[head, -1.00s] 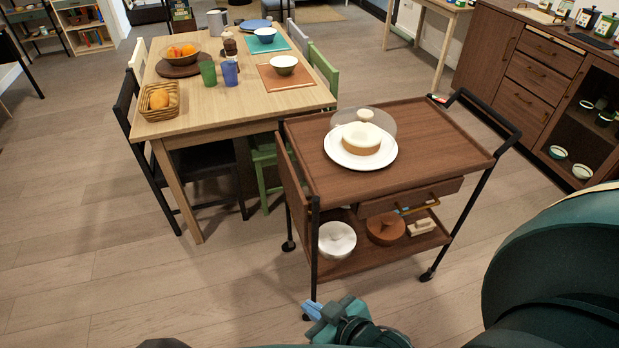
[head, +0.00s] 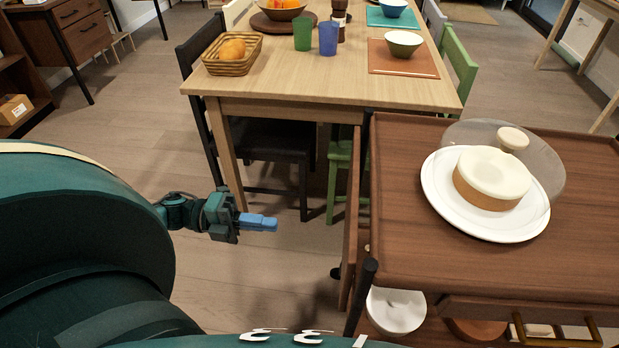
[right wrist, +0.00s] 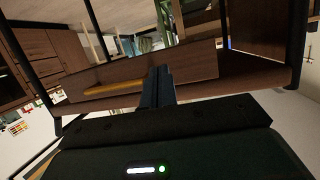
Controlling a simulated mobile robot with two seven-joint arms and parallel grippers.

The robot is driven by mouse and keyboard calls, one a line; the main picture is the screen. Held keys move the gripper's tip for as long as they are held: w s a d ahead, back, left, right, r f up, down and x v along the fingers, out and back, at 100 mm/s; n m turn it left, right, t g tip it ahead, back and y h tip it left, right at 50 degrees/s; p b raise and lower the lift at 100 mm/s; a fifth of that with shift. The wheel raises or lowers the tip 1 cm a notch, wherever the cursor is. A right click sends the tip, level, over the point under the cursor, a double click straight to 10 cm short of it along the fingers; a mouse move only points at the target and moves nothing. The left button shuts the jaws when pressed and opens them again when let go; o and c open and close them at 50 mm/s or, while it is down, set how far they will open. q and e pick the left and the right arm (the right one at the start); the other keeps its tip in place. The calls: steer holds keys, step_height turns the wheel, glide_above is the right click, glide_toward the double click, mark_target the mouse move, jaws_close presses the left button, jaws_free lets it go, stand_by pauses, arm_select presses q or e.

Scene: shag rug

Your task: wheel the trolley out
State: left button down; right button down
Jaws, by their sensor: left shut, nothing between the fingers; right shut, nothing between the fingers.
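The trolley (head: 590,225) has a brown wooden top, a dark metal frame, a drawer and a lower shelf. It fills the right of the head view, its right end cut off. In the right wrist view, the trolley's drawer front (right wrist: 190,68) and brass handle (right wrist: 115,88) lie beyond my right gripper (right wrist: 157,75), which is shut; contact cannot be told.
A wooden dining table (head: 290,85) with a basket (head: 232,54), cups and bowls stands just behind the trolley. A black chair (head: 270,140) and a green chair (head: 345,165) are tucked at it. Open floor (head: 100,125) lies to the left.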

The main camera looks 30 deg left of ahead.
arm_select(q)
steer(key=x, duration=1.3)
arm_select(e)
steer(key=shift+a+f, duration=0.1)
steer(key=shift+f, duration=0.15)
arm_select(q)
steer(key=shift+d, duration=0.15)
